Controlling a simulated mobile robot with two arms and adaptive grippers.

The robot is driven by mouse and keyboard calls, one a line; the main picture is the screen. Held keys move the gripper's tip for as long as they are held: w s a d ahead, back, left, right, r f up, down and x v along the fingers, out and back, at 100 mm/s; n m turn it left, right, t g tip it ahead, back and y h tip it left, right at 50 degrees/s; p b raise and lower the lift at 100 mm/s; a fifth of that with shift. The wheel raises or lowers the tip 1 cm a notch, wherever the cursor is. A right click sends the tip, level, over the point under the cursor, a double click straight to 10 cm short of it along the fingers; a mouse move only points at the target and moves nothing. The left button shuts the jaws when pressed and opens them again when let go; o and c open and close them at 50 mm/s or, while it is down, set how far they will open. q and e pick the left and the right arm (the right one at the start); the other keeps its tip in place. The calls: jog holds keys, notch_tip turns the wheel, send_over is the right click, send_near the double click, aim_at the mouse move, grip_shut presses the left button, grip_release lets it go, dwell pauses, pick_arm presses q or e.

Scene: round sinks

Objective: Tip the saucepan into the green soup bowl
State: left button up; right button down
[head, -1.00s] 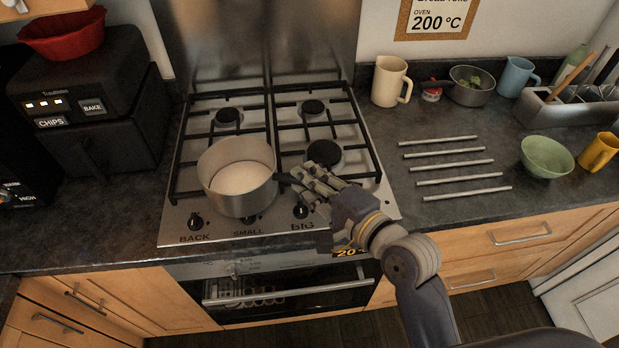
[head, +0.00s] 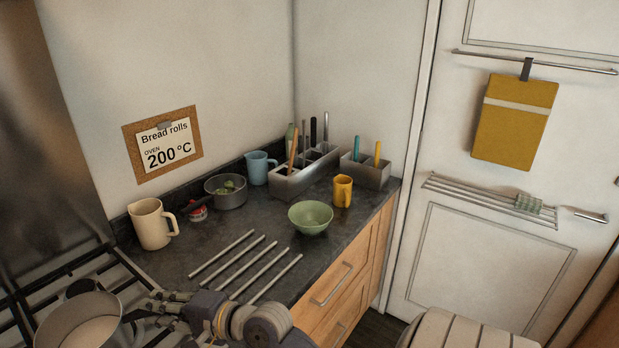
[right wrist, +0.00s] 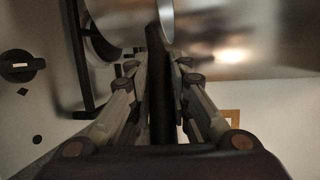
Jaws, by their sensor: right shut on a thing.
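The saucepan (head: 78,326) is a pale metal pot at the lower left of the head view, over the hob and partly cut off by the frame. My right gripper (head: 160,308) is shut on its dark handle. The right wrist view shows the handle (right wrist: 160,95) running between the fingers, with the pan's metal wall at the top. I cannot tell whether the pan touches the hob. The green soup bowl (head: 311,219) stands upright on the dark counter, right of the metal bars and apart from my gripper. My left gripper is out of view.
Metal bars (head: 243,262) lie on the counter between hob and bowl. A yellow mug (head: 342,191) stands close right of the bowl. A cream jug (head: 151,226), a small pan with green contents (head: 238,199), a blue jug (head: 257,168) and a utensil holder (head: 292,184) stand behind.

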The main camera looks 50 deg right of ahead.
jog(key=w+d+r+m+h, duration=0.1)
jog(key=d+r+h, duration=0.1)
jog(key=d, duration=0.6)
jog(key=w+d+r+m+t+h, duration=0.1)
jog(key=w+d+r+m, duration=0.15)
jog(key=d, duration=0.55)
jog(key=w+d+r+h, duration=0.1)
jog(key=d+r+h, duration=0.15)
jog(key=d, duration=0.55)
jog(key=s+d+f+m+h, duration=0.1)
jog(key=s+d+f, duration=0.15)
jog(key=d, duration=0.65)
jog(key=s+d+f+m+h, duration=0.1)
jog(key=s+d, duration=0.2)
jog(key=d, duration=0.6)
jog(key=s+d+h, duration=0.1)
jog(key=s+d, duration=0.9)
jog(key=d, duration=0.3)
jog(key=s+d+f+m+h, duration=0.1)
jog(key=s+d, duration=0.9)
jog(key=d, duration=0.4)
jog(key=shift+g, duration=0.3)
jog(key=shift+w, duration=0.1)
